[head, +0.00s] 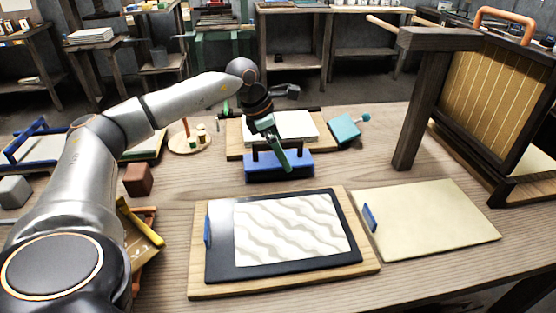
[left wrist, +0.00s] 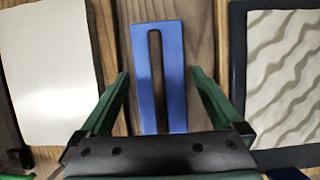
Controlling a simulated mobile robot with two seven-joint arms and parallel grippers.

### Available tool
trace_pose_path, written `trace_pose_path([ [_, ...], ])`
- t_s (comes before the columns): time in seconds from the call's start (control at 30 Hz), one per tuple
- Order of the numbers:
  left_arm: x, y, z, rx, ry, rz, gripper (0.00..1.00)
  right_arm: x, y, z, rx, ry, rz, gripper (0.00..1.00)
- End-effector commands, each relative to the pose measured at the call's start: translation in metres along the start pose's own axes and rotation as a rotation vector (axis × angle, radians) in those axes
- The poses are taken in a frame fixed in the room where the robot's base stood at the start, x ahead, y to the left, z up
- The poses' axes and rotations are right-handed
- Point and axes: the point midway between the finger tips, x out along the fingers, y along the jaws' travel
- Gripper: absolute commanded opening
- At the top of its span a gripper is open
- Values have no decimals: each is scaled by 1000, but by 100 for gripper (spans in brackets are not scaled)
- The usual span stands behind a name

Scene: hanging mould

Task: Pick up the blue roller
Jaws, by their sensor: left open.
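A blue block-shaped tool (head: 290,168) with a dark raised bar on top lies on the wooden table, just behind the tray with the rippled white sheet. It is the likeliest blue roller, though no round roller shape shows. In the left wrist view it is a long blue rectangle (left wrist: 174,70) with a dark strip along its middle. My left gripper (head: 277,157) points down over it. In the left wrist view its green fingers (left wrist: 160,74) are open, one on each side of the blue tool, with nothing held. My right gripper is not in view.
In front lies a dark-framed rippled sheet (head: 290,230) on a board. A cream sheet (head: 425,220) lies to its right. A white sheet (head: 290,125) and a teal block with a stick (head: 344,130) are behind. A dark wooden frame with a gridded mould (head: 490,95) stands right.

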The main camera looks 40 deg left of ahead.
Motion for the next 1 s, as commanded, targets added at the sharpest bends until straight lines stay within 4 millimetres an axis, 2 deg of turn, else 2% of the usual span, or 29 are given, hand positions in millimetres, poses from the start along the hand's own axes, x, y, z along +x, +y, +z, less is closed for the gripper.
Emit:
trace_pose_path([
  [0.1,8,0,0,0,1,0,100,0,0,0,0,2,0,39],
  [0.3,8,0,0,0,1,1,100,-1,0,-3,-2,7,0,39],
  [0.9,7,0,0,0,0,1,34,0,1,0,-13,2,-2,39],
  [1.0,6,0,1,1,-3,3,33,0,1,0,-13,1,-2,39],
])
